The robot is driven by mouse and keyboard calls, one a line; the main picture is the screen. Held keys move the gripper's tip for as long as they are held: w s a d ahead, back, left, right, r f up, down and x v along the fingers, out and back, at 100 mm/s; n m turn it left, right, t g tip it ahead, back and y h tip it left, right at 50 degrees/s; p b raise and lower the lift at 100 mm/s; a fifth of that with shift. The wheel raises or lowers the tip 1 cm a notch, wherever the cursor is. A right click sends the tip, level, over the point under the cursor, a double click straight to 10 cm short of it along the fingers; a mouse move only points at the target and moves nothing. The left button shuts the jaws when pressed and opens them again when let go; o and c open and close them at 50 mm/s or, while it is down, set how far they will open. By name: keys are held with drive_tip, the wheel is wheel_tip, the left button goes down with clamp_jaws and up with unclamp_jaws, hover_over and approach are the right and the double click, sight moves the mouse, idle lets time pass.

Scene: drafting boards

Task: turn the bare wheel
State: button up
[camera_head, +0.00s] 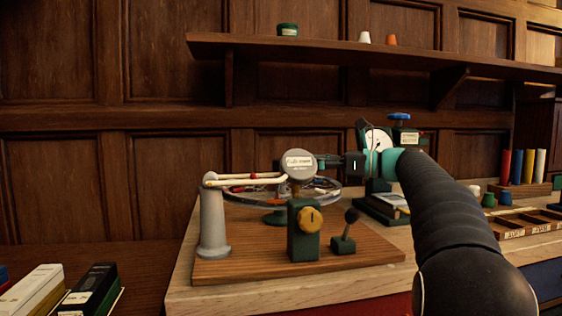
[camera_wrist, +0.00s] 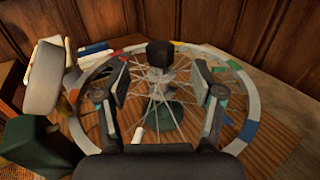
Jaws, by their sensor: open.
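The bare wheel (camera_head: 330,193) lies flat above a wooden base board, partly hidden behind a round labelled disc and a green block. In the wrist view the wheel (camera_wrist: 252,107) shows thin spokes, a pale rim with coloured patches and a dark block over its middle. My gripper (camera_head: 325,161) is above the wheel, reaching in from the right. I cannot tell whether a finger touches the wheel.
On the base board (camera_head: 340,259) stand a grey post (camera_head: 213,222) with a cream arm, a green block with a yellow knob (camera_head: 309,219) and a small dark-knobbed lever (camera_head: 343,236). Black and white boxes (camera_head: 92,290) lie front left. A shelf (camera_head: 330,52) runs above.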

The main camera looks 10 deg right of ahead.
drive_tip(key=x, duration=0.8)
drive_tip(key=shift+w+a, duration=0.1)
drive_tip(key=shift+a, duration=0.1)
clamp_jaws()
